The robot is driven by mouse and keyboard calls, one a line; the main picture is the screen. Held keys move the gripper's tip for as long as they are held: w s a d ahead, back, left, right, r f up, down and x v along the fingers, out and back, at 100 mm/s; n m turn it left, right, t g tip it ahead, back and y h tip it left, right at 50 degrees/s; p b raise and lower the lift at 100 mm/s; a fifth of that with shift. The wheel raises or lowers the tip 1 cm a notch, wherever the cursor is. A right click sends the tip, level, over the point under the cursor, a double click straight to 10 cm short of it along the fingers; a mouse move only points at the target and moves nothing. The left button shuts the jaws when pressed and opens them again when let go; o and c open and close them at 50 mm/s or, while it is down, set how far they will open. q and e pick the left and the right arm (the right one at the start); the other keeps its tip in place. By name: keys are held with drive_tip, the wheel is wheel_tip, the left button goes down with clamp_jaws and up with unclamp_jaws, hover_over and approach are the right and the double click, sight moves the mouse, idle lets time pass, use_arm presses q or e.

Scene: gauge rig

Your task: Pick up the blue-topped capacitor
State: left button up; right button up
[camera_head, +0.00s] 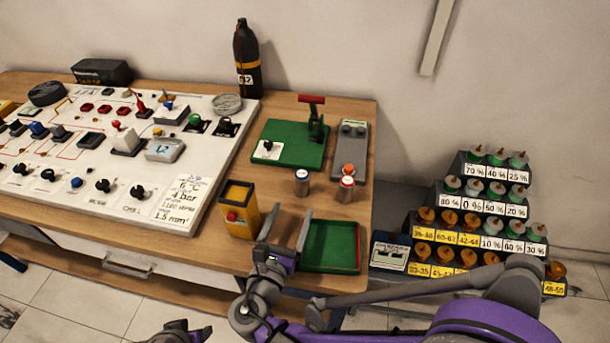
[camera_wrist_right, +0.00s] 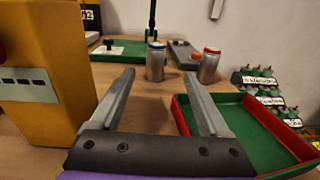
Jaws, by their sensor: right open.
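The blue-topped capacitor (camera_head: 302,183) is a small silver can standing upright on the wooden table. It also shows in the right wrist view (camera_wrist_right: 155,62), beyond and between my fingers. A similar red-topped can (camera_head: 346,190) stands just to its right, also seen in the right wrist view (camera_wrist_right: 209,67). My right gripper (camera_head: 287,228) is open and empty, on the near side of the blue-topped capacitor and apart from it; its fingers (camera_wrist_right: 158,78) point toward the can. Part of my left gripper (camera_head: 180,331) shows at the bottom edge; its jaws are unclear.
A yellow box (camera_head: 238,210) stands close left of my right gripper, and a green tray with red edges (camera_head: 331,246) lies close right. Behind the cans are a green board (camera_head: 290,145) and a grey device (camera_head: 350,140). A white control panel (camera_head: 130,150) fills the left.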

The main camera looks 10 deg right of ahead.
sight(300, 183)
drive_tip(key=x, duration=0.4)
drive_tip(key=shift+a+x, duration=0.15)
drive_tip(key=shift+x, duration=1.3)
drive_tip(key=shift+a+x, duration=0.15)
drive_tip(key=shift+x, duration=1.35)
drive_tip(key=shift+w+r, duration=0.1)
drive_tip(key=shift+w, duration=0.05)
clamp_jaws()
